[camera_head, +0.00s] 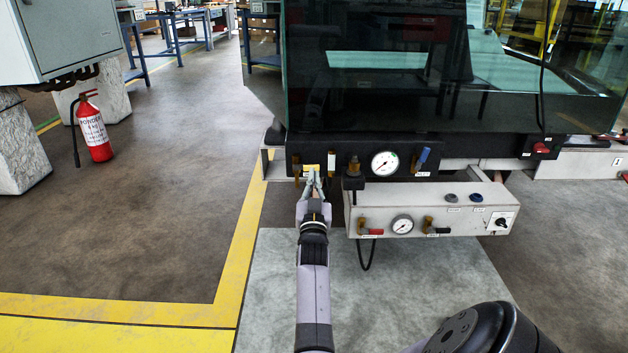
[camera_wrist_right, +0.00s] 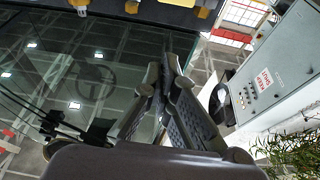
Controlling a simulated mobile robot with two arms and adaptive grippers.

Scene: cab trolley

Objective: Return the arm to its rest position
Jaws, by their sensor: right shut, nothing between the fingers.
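My right gripper (camera_head: 312,178) is at the end of my outstretched arm in the head view, in front of the left part of the dark panel under the cab. Its fingers are together and hold nothing. The wrist view also shows the closed fingers (camera_wrist_right: 168,75), with the glass of the cab (camera_wrist_right: 85,75) behind them. A yellow label (camera_head: 311,167) on the panel is just above the fingertips. I cannot tell whether the fingertips touch the panel. My left gripper is not in view.
A pressure gauge (camera_head: 384,163) and a blue-handled valve (camera_head: 423,158) are on the dark panel. A red extinguisher (camera_head: 94,130) stands at the left. The floor left of my arm is clear.

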